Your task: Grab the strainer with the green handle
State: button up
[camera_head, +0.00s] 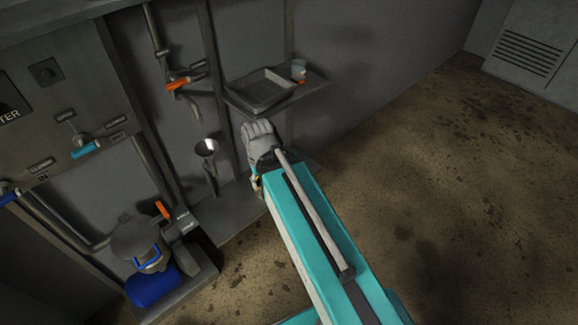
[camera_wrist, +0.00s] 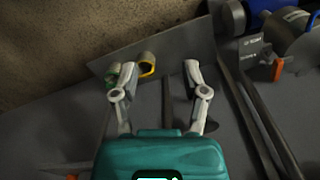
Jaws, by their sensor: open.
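In the wrist view my gripper (camera_wrist: 160,69) is open, its two pale fingers spread apart with nothing held between them. A small green part (camera_wrist: 113,73) shows beside and partly behind the left finger. It may be the green handle of the strainer, but the finger hides part of it and I cannot make out a strainer shape. A yellow-rimmed round thing (camera_wrist: 148,65) sits just right of the left fingertip, near the edge of a grey plate. In the head view my teal arm covers most of this spot.
A grey tray (camera_head: 261,92) and a small cup (camera_head: 298,70) stand on a wall shelf. A dark funnel-like thing with a pale inside (camera_head: 206,148) is left of my arm. A blue container (camera_head: 152,287) and orange-handled pipes (camera_head: 185,82) are near the wall. The floor at right is clear.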

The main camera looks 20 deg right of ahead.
jog(key=shift+d+f, duration=0.1)
jog(key=w+d+f+m+t+y+b, duration=0.1)
jog(key=w+d+f+m+t+b, duration=0.3)
jog(key=w+f+b, duration=0.6)
jog(key=w+d+f+m+t+y+b, duration=0.1)
jog(key=w+d+f+m+t+b, duration=0.15)
jog(key=w+d+f+b, duration=0.6)
jog(key=w+d+f+m+t+h+b, duration=0.1)
jog(key=w+d+f+m+t+b, duration=0.1)
jog(key=w+d+f+m+b, duration=0.2)
jog(key=w+d+f+m+t+h+b, duration=0.1)
jog(key=w+d+f+m+t+b, duration=0.2)
jog(key=d+f+b, duration=0.6)
jog(key=shift+w+d+f+m+b, duration=0.4)
jog(key=shift+w+d+m+b, duration=1)
jog(key=shift+b, duration=3.6)
jog(key=shift+w+d+n, duration=0.45)
jog(key=shift+d, duration=0.05)
jog(key=b, duration=0.4)
send_near(295, 152)
jog(key=shift+x, duration=1.95)
jog(key=shift+a+f, duration=0.1)
jog(key=shift+f, duration=0.05)
